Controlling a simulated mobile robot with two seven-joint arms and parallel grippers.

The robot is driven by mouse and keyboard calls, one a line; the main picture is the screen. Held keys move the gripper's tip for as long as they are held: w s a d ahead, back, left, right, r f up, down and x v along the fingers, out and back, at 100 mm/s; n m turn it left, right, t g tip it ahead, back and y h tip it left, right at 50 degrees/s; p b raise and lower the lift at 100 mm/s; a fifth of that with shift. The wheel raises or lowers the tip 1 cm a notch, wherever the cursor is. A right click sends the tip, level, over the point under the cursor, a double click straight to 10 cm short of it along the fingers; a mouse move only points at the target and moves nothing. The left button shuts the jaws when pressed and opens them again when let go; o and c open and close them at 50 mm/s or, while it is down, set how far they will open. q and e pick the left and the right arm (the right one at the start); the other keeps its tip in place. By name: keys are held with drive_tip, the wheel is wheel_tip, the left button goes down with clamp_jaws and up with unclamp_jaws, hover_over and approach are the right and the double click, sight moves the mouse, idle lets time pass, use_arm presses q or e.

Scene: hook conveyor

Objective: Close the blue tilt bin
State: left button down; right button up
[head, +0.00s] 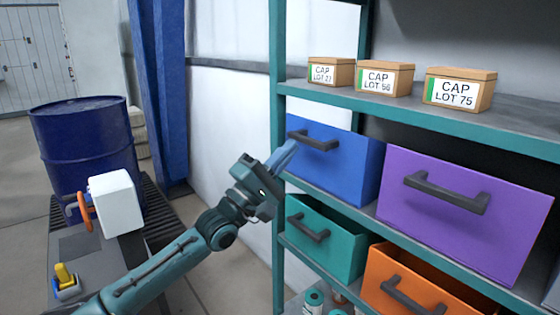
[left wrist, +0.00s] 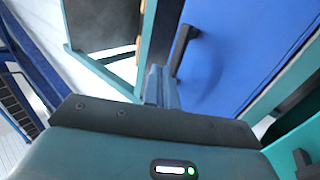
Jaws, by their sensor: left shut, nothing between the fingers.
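The blue tilt bin (head: 345,165) sits on the middle level of the teal shelf rack, with its front and part of its side showing. Its dark bar handle (head: 318,144) is near the top of the front. My left gripper (head: 285,155) is shut and empty, with its fingertips at the left edge of the blue bin's front, just below the handle's left end. In the left wrist view the shut fingers (left wrist: 160,86) point toward the blue front (left wrist: 225,60), beside the dark handle (left wrist: 184,48). I cannot tell whether they touch it. My right gripper is not in view.
A purple bin (head: 450,215) is right of the blue one; a green bin (head: 325,243) and an orange bin (head: 415,285) are below. Cardboard boxes (head: 385,78) stand on the shelf above. A rack post (head: 277,100) rises close to my gripper. A blue drum (head: 85,140) stands left.

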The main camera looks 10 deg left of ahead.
use_arm(q)
drive_tip(key=shift+x, duration=1.35)
drive_tip(key=shift+r, duration=0.1)
